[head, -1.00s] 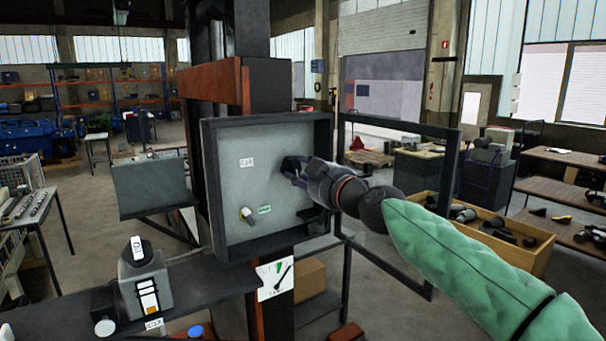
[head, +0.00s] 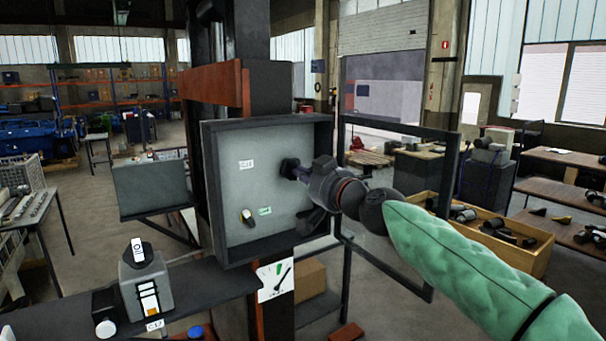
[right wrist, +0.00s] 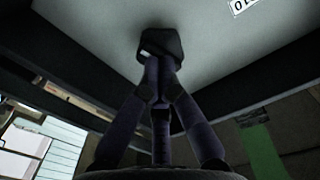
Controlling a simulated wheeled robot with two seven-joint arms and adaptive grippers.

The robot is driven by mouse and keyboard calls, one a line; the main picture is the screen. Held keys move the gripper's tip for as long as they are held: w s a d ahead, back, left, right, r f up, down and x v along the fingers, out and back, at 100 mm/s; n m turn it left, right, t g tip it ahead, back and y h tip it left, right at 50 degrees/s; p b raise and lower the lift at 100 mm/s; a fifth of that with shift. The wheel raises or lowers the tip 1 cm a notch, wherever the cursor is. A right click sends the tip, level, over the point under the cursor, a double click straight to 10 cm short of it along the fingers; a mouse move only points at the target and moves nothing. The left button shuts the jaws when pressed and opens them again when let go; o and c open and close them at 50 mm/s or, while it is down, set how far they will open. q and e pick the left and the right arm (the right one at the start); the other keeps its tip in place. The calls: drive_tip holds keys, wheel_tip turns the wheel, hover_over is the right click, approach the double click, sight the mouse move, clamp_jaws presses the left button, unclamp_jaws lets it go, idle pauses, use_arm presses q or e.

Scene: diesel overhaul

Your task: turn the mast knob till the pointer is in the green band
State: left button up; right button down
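The mast knob (head: 289,166) is a dark knob on the grey panel inside the open mast box (head: 325,132). My right gripper (head: 296,171) reaches it from the right. In the right wrist view its fingers (right wrist: 160,75) converge on the dark knob (right wrist: 160,42) and look closed on it, partly hiding it. The white gauge (head: 265,287) sits below the box, with a green band (head: 279,268) near its top. Its dark pointer (head: 284,280) slants up to the right, and its tip is right of the green band. My left gripper is not in view.
A smaller black-and-pale switch (head: 248,217) with a green label sits lower on the panel. The box's raised rim surrounds the knob, and its framed door (head: 447,185) stands open at right. A grey control unit (head: 147,285) stands on the dark shelf at lower left.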

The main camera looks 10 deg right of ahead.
drive_tip(key=m, duration=0.4)
idle(0.3)
drive_tip(key=shift+m+p, duration=0.3)
drive_tip(key=m, duration=0.3)
drive_tip(key=shift+m, duration=0.4)
drive_tip(key=shift+p, duration=0.3)
drive_tip(key=m, duration=0.4)
drive_tip(key=shift+p, duration=0.3)
